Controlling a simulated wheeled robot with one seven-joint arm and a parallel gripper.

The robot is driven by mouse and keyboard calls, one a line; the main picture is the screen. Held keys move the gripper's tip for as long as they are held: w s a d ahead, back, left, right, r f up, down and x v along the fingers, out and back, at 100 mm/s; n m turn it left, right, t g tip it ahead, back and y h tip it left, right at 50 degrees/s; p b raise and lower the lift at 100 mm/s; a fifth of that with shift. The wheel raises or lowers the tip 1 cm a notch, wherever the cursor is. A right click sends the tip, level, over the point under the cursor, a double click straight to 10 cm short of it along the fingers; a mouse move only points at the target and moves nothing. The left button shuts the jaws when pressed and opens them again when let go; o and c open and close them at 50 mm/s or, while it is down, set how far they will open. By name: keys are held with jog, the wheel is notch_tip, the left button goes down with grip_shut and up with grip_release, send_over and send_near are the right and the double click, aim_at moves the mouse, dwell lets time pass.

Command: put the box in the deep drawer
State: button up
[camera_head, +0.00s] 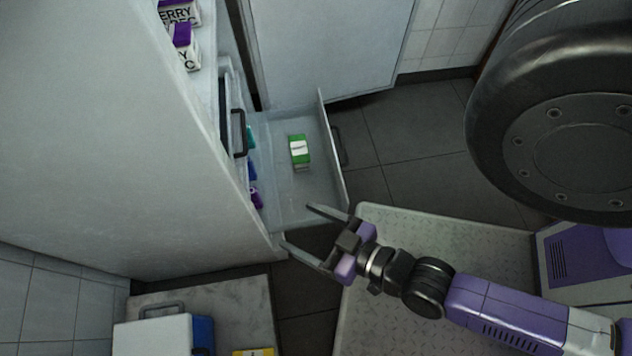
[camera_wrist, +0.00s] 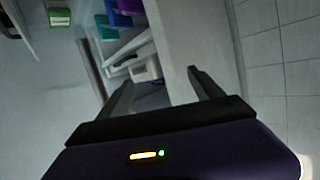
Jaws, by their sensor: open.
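A green and white box (camera_head: 299,150) lies inside the pulled-out drawer (camera_head: 290,205) of the white cabinet. The box also shows at the upper left of the wrist view (camera_wrist: 60,17). My gripper (camera_head: 296,225) is open and empty near the drawer's front corner, apart from the box. Its two fingers also show in the wrist view (camera_wrist: 158,82), with nothing between them. Teal, blue and purple items (camera_head: 254,165) sit at the drawer's inner end, partly hidden by the cabinet edge.
Purple and white cartons (camera_head: 185,45) stand on a shelf above the drawer. An open cabinet door (camera_head: 325,45) stands behind it. A white and blue container (camera_head: 165,335) and a yellow item (camera_head: 254,352) are at the lower left.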

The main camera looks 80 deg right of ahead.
notch_tip(320, 180, up, 11)
jog(key=s+a+n+t+y, duration=0.1)
jog(key=s+a+n+y, duration=0.1)
jog(key=n+y, duration=0.2)
jog(key=shift+s+f+n+y, duration=0.2)
jog(key=shift+n+y, duration=0.1)
jog(key=shift+y, duration=0.2)
jog(key=shift+a, duration=0.1)
notch_tip(320, 180, up, 26)
jog(key=p, duration=2.6)
